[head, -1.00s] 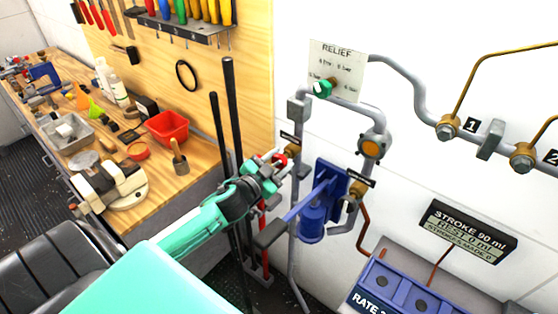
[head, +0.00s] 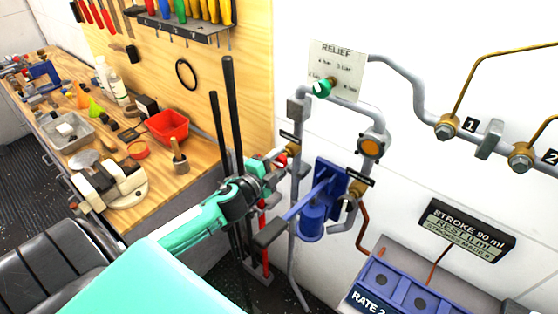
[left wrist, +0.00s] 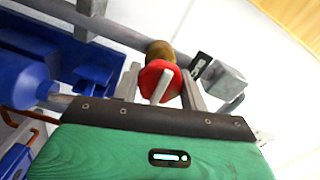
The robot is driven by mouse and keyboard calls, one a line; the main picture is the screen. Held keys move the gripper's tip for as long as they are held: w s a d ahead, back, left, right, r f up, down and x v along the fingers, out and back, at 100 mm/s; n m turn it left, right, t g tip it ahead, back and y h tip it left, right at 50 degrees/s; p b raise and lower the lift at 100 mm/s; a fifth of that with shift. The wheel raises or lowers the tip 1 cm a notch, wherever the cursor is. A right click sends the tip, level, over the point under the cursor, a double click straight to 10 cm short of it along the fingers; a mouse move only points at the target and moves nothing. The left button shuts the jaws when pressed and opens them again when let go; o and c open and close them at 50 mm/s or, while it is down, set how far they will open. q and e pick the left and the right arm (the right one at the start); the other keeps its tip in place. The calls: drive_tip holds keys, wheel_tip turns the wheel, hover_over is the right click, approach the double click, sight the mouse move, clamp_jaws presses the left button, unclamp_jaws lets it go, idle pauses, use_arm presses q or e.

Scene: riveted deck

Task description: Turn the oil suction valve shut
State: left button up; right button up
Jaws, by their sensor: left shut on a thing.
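A small valve with a red handle (head: 282,160) and a brass body (head: 293,149) sits on the grey pipe left of the blue pump. A black tag beside it is too small to read. My left gripper (head: 274,167) is at this valve, its fingers shut on the red handle. In the left wrist view the red handle (left wrist: 160,78) shows between my two fingers, with the brass body (left wrist: 160,52) behind it. A second brass fitting (head: 354,188) with a dark tag is right of the pump. My right gripper is not in view.
The blue pump (head: 312,222) and its lever stand close to the right of my left gripper. Two dark upright bars (head: 231,105) stand just left of it. A wooden bench (head: 185,195) with tools is at the left. A green relief knob (head: 321,88) is above.

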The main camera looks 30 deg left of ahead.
use_arm(q)
drive_tip(key=shift+m, duration=0.4)
drive_tip(key=o, duration=1)
drive_tip(key=shift+s+f+b, duration=0.2)
drive_tip(key=shift+s+b, duration=0.15)
drive_tip(key=shift+s, duration=0.3)
drive_tip(key=s+a+b, duration=0.1)
drive_tip(key=s+b, duration=0.3)
drive_tip(key=s, duration=0.8)
drive_tip(key=shift+s+r, duration=0.2)
